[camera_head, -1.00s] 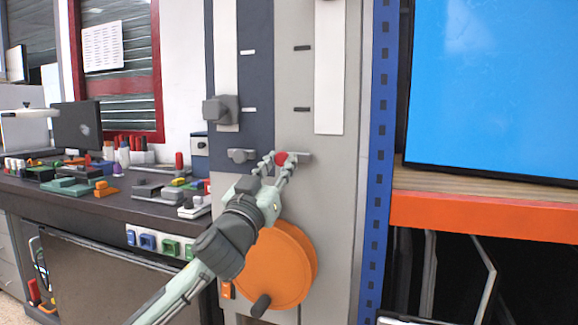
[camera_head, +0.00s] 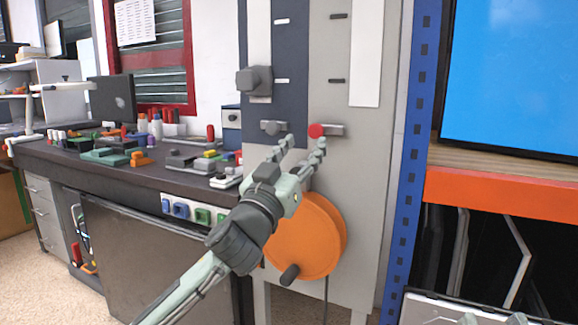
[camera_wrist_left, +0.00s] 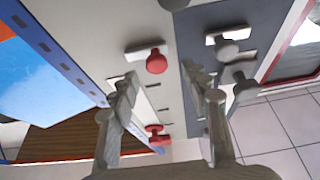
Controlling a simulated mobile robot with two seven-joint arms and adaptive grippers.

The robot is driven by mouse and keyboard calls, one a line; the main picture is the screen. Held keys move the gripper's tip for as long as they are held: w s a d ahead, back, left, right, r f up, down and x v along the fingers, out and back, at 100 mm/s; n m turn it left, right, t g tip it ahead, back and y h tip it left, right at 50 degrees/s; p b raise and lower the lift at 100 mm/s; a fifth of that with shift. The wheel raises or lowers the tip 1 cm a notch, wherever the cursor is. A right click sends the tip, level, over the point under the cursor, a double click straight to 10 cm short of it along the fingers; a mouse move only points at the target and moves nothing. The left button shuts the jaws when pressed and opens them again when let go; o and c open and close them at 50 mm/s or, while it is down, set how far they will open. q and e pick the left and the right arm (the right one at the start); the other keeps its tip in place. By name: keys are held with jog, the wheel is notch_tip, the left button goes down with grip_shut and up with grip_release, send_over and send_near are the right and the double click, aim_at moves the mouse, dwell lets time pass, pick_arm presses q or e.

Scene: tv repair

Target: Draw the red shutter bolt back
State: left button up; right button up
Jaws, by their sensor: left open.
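The red shutter bolt (camera_head: 317,130) is a round red knob at the left end of a short grey bar on the light grey panel. It also shows in the left wrist view (camera_wrist_left: 156,62) beside its pale plate. My left gripper (camera_head: 305,146) is open and empty just below and left of the red knob. In the left wrist view its two fingers (camera_wrist_left: 165,88) are spread, with the red knob beyond the tips. I see no contact.
A grey knob (camera_head: 271,127) sits left of the red one on the dark strip. A larger grey block (camera_head: 254,81) is above it. An orange wheel with a handle (camera_head: 308,236) is below my wrist. A blue upright (camera_head: 408,160) and an orange shelf edge (camera_head: 500,194) stand at right.

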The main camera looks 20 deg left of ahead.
pick_arm(q)
jog(key=v, duration=0.7)
jog(key=shift+s, duration=0.2)
jog(key=shift+f, duration=0.15)
